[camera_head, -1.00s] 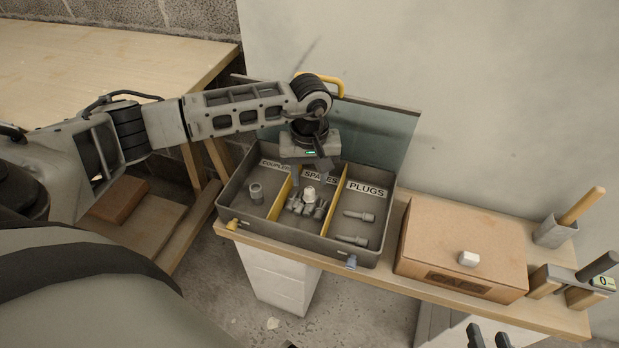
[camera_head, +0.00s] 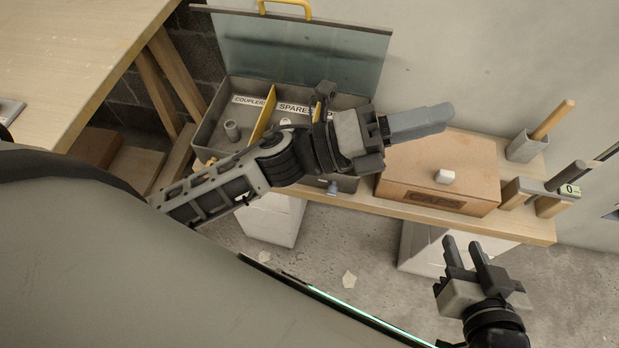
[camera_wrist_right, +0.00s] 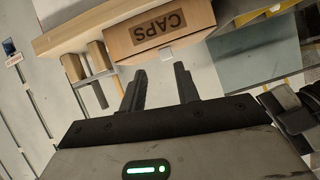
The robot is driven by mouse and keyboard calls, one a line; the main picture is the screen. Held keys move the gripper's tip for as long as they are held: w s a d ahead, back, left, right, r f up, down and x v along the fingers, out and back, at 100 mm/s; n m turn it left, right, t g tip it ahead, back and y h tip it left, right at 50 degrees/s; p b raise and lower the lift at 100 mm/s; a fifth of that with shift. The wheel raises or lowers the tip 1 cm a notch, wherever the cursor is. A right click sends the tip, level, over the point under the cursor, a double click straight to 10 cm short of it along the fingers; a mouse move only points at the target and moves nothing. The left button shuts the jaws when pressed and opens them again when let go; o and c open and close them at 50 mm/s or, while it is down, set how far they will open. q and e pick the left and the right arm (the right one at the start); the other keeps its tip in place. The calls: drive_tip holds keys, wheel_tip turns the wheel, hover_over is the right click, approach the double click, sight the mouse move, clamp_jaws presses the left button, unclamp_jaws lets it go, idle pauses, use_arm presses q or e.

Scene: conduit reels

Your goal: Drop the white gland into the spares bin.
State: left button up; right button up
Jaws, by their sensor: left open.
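A pale, whitish piece (camera_head: 286,121), which looks like the white gland, shows in the spares bin (camera_head: 294,107), the middle compartment of the grey case; my left arm hides most of that compartment. My left gripper (camera_head: 446,114) is open, seen edge-on, pointing right above the caps box, with nothing visible in it. My right gripper (camera_head: 462,241) is open and empty in front of the bench, low at the right; its spread fingers also show in the right wrist view (camera_wrist_right: 160,75).
A small white block (camera_head: 445,176) lies on the cardboard caps box (camera_head: 425,190). The case lid (camera_head: 300,50) stands open behind. A holder with a wooden handle (camera_head: 525,146) and a tool stand (camera_head: 535,195) are at right.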

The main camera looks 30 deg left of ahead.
use_arm(q)
drive_tip(key=s+a+f+n+y, duration=0.3)
drive_tip(key=a+f+n+y, duration=0.3)
drive_tip(key=n, duration=1)
drive_tip(key=s+a+f+n+y, duration=0.3)
drive_tip(key=a+f+n+y, duration=0.3)
drive_tip(key=n, duration=1)
wheel_tip(320, 180, down, 4)
drive_tip(key=y, duration=0.2)
drive_tip(key=shift+s+a+t+y, duration=0.2)
drive_tip(key=shift+s+t+y, duration=0.1)
drive_tip(key=shift+s, duration=0.05)
use_arm(e)
drive_tip(key=shift+r, duration=0.1)
use_arm(q)
drive_tip(key=r+p, duration=0.1)
drive_tip(key=p, duration=0.2)
drive_tip(key=r+p, duration=0.1)
drive_tip(key=p, duration=0.2)
drive_tip(key=r+g+p, duration=0.1)
drive_tip(key=p, duration=0.2)
drive_tip(key=shift+a+r+p, duration=0.3)
drive_tip(key=shift+r+p, duration=0.05)
drive_tip(key=shift+r, duration=0.05)
use_arm(e)
drive_tip(key=r, duration=0.2)
drive_tip(key=r+g, duration=0.1)
drive_tip(key=shift+s+d+r+h, duration=0.15)
drive_tip(key=shift+d+r+h, duration=0.1)
drive_tip(key=shift+d+h, duration=0.1)
